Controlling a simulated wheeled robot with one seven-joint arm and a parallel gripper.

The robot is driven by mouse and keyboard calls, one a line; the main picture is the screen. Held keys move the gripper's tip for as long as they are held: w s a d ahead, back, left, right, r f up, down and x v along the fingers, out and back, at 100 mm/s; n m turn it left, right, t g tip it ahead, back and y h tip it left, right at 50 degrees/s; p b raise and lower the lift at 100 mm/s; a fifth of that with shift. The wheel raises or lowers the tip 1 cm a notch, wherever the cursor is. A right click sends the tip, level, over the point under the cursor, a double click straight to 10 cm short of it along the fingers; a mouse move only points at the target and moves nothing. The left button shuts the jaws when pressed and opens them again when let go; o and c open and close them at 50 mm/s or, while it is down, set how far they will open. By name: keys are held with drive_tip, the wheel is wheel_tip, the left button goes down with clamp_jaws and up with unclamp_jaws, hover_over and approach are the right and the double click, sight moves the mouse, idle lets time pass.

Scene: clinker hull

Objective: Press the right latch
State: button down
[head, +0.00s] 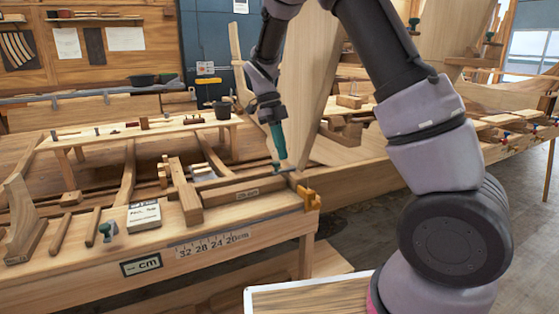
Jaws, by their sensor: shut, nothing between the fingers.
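The right latch (276,168) looks like a small teal fitting at the right end of the wooden workbench, near its back corner. A similar teal fitting (107,231), seemingly the left latch, sits near the bench's front left. My gripper (283,157) has teal fingers, points down and is shut and empty. Its tips appear just above and slightly right of the right latch. I cannot tell whether they touch it. The latch's lower part is hard to make out at this size.
A yellow-orange clamp (309,196) sits at the bench's right corner. A wooden block (231,192) lies left of the right latch. A white labelled box (144,216) stands further left. A tall plank (310,80) rises behind my gripper. A white-edged board (320,295) is in the foreground.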

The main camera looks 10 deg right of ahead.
drive_tip(key=d+v, duration=0.1)
drive_tip(key=v, duration=0.6)
drive_tip(key=shift+w+a, duration=0.15)
